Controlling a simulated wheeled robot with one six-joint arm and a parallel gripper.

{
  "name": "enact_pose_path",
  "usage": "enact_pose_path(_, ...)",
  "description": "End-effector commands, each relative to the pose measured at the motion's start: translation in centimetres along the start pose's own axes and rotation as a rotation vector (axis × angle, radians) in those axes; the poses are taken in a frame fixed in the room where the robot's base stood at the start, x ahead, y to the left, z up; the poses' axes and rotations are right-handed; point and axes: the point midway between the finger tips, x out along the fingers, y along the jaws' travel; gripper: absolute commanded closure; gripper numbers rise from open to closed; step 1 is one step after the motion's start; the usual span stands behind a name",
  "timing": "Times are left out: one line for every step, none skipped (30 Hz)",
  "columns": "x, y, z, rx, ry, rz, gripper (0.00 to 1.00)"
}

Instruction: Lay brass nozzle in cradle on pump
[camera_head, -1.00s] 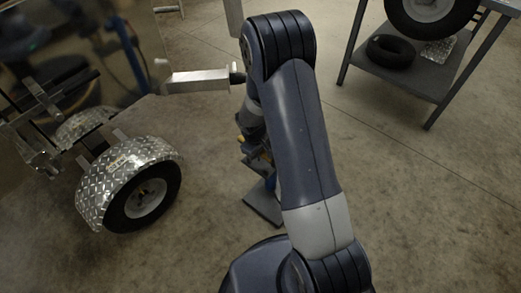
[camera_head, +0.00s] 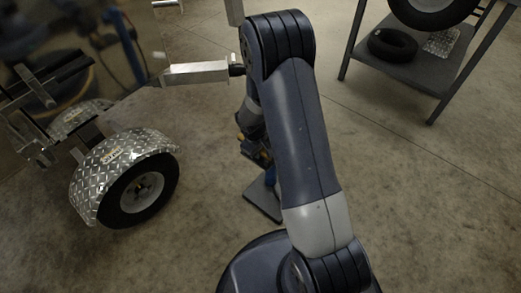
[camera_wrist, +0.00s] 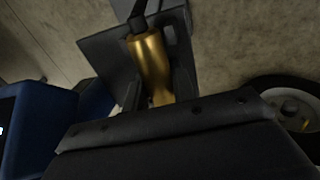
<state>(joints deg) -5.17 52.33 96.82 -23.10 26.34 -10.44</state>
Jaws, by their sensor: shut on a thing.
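The brass nozzle (camera_wrist: 151,62) is gold-coloured with a black end, and shows in the middle of the wrist view. My gripper (camera_wrist: 157,90) is shut on it, with dark fingers on both sides of the brass body. The pump's blue body (camera_wrist: 38,125) is at the left of the wrist view. In the head view, the pump's dark base plate (camera_head: 263,206) and a strip of blue show beside my arm. My arm hides most of the pump there, and the nozzle is hard to make out. I cannot tell the cradle, or whether the nozzle touches it.
A trailer wheel (camera_head: 140,195) under a diamond-plate fender (camera_head: 112,160) stands at the left. A metal beam (camera_head: 196,74) reaches toward my arm. A dark bench (camera_head: 405,75) with tyres is at the upper right. Concrete floor between is clear.

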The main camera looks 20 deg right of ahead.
Motion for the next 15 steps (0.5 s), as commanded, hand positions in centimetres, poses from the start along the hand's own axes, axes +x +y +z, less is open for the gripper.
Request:
enact_pose_path(1.53, -0.63, 0.39, 0.0, -0.008, -0.011, 1.0)
enact_pose_path(1.56, -0.64, 0.4, 0.0, -0.009, -0.011, 1.0)
enact_pose_path(1.59, -0.65, 0.41, 0.0, -0.009, -0.011, 1.0)
enact_pose_path(1.61, -0.65, 0.41, 0.0, -0.009, -0.011, 0.74)
enact_pose_path(1.63, -0.66, 0.42, 0.0, -0.009, -0.011, 0.71)
enact_pose_path(1.65, -0.67, 0.42, 0.0, -0.009, -0.011, 0.68)
enact_pose_path(1.67, -0.67, 0.43, 0.0, -0.009, -0.012, 0.65)
enact_pose_path(1.68, -0.68, 0.43, 0.001, -0.009, -0.012, 0.63)
enact_pose_path(1.7, -0.7, 0.44, 0.001, -0.009, -0.012, 0.6)
enact_pose_path(1.71, -0.72, 0.44, 0.001, -0.009, -0.012, 0.57)
enact_pose_path(1.72, -0.73, 0.45, 0.001, -0.01, -0.012, 0.55)
enact_pose_path(1.73, -0.76, 0.45, 0.001, -0.01, -0.013, 0.52)
enact_pose_path(1.74, -0.78, 0.46, 0.001, -0.01, -0.013, 0.5)
enact_pose_path(1.75, -0.8, 0.46, 0.001, -0.01, -0.013, 0.5)
enact_pose_path(1.76, -0.83, 0.47, 0.001, -0.01, -0.013, 0.5)
